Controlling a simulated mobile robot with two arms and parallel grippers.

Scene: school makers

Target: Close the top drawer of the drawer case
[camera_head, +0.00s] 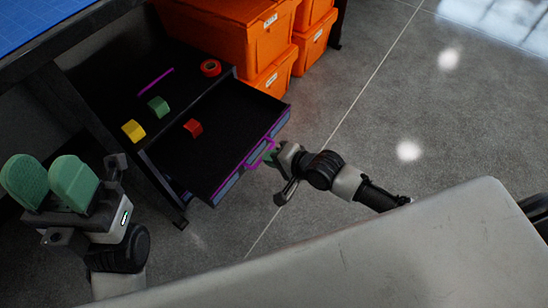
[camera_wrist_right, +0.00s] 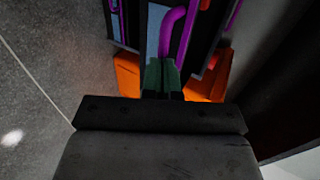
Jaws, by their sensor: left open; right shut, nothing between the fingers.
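The black drawer case (camera_head: 112,82) stands under the blue-topped table, with its top drawer (camera_head: 222,135) pulled out toward the right. The drawer front has a blue-grey face and a purple handle (camera_head: 262,152). A red block (camera_head: 193,128) lies in the drawer. My right gripper (camera_head: 268,157) is shut and empty, with its green fingertips at the purple handle; I cannot tell whether they touch. In the right wrist view the shut fingertips (camera_wrist_right: 160,75) are close beside the purple handle (camera_wrist_right: 176,35). My left gripper (camera_head: 48,180) is open and empty at the lower left, apart from the drawer.
On the case top lie a green block (camera_head: 158,107), a yellow block (camera_head: 133,130), a red tape roll (camera_head: 210,68) and a purple stick (camera_head: 156,81). Orange bins (camera_head: 225,35) are stacked behind the drawer. The grey floor (camera_head: 400,100) to the right is clear.

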